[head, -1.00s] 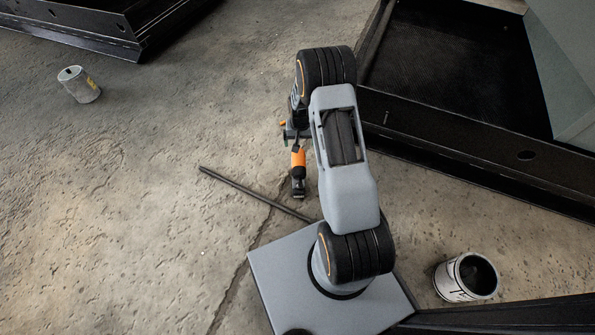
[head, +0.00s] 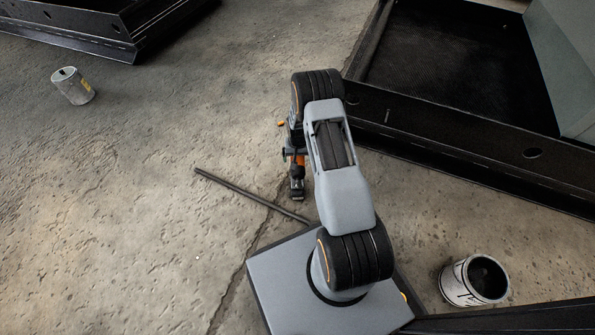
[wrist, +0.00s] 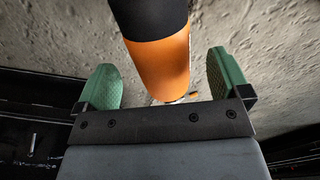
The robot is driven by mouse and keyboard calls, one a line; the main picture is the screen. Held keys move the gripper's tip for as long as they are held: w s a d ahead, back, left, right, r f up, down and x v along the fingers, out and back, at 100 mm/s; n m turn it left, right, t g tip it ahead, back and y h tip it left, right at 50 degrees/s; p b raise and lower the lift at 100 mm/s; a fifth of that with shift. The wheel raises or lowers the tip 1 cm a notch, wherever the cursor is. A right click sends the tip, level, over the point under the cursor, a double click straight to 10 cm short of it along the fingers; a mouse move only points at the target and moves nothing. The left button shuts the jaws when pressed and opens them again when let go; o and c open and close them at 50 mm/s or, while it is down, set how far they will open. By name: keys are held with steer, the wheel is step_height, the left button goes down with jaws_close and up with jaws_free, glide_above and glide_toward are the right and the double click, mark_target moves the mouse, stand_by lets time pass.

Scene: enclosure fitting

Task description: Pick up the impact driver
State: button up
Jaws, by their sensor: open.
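The impact driver (head: 297,187) is on the concrete floor beside my arm in the head view, mostly hidden under the wrist. Its black end shows, with a bit of orange body. In the wrist view its orange and black body (wrist: 162,62) fills the middle, between the two green finger pads of my gripper (wrist: 170,80). The gripper is open, with a gap between the driver and each pad. Its fingertips are hidden by my arm in the head view.
A dark rod (head: 250,195) lies on the floor just left of my base. A can (head: 73,86) stands far left and another open can (head: 474,280) stands at right. Black metal enclosure frames (head: 470,145) stand at upper right and upper left (head: 95,25).

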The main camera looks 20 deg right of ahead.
steer(key=shift+f+b, duration=0.35)
steer(key=shift+f, duration=1)
steer(key=shift+f, duration=0.25)
steer(key=shift+c, duration=0.2)
steer(key=c, duration=1.2)
steer(key=shift+w+r, duration=0.1)
steer(key=shift+c, duration=0.6)
